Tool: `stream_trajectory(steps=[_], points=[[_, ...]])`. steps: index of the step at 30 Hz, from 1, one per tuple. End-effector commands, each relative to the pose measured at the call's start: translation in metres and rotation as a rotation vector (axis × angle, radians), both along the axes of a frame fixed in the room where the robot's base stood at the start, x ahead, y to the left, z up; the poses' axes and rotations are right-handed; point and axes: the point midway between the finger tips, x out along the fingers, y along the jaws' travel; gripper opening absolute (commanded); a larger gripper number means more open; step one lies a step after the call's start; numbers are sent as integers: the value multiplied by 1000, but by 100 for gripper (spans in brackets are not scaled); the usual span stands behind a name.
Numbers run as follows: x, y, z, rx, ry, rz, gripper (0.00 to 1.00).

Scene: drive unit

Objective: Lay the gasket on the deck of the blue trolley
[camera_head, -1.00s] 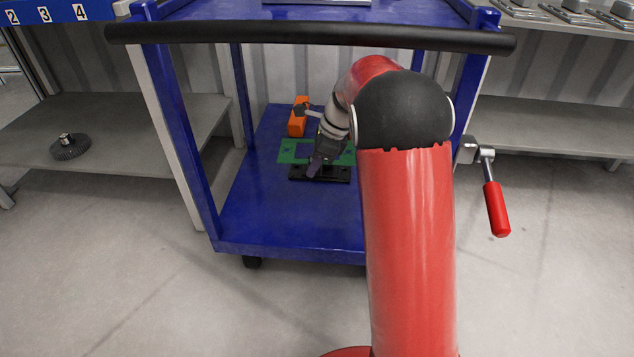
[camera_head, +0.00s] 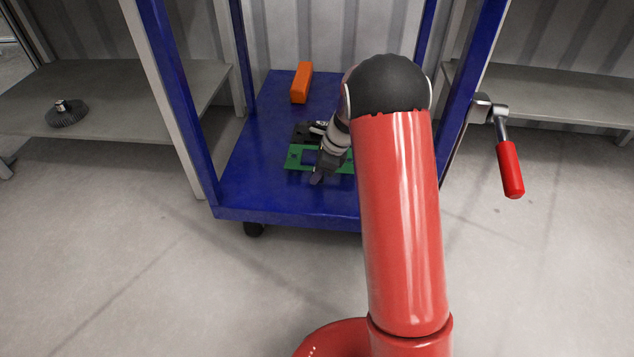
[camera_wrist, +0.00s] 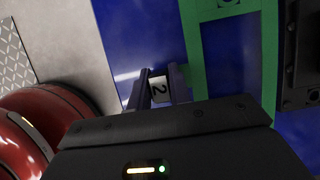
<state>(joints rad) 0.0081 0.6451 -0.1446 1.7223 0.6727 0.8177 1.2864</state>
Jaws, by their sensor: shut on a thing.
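The gasket is a flat green rectangular frame (camera_head: 300,157) with a window, over the lower deck (camera_head: 248,190) of the blue trolley (camera_head: 172,100). In the wrist view its green limbs (camera_wrist: 190,35) show to the right of my fingers. My gripper (camera_head: 318,176) is low over the deck, at the gasket. In the wrist view my gripper (camera_wrist: 160,88) is shut on a small piece with a white tag marked 2, which seems to be part of the gasket. I cannot tell whether the gasket touches the deck.
An orange block (camera_head: 301,82) stands at the back of the deck. A black plate-like part (camera_head: 305,131) lies just behind the gasket. A red-handled lever (camera_head: 510,168) juts out at the trolley's right. Grey shelves flank it; a dark gear (camera_head: 66,116) is on the left one.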

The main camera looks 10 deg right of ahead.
Motion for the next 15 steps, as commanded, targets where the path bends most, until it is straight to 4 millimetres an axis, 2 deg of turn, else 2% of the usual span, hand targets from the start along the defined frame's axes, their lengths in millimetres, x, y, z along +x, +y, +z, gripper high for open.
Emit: stream_trajectory(steps=[3, 6, 15], points=[[-1, 0, -23, 0, 4, 1, 0], [0, 0, -34, 0, 2, 1, 0], [0, 0, -34, 0, 1, 1, 0]])
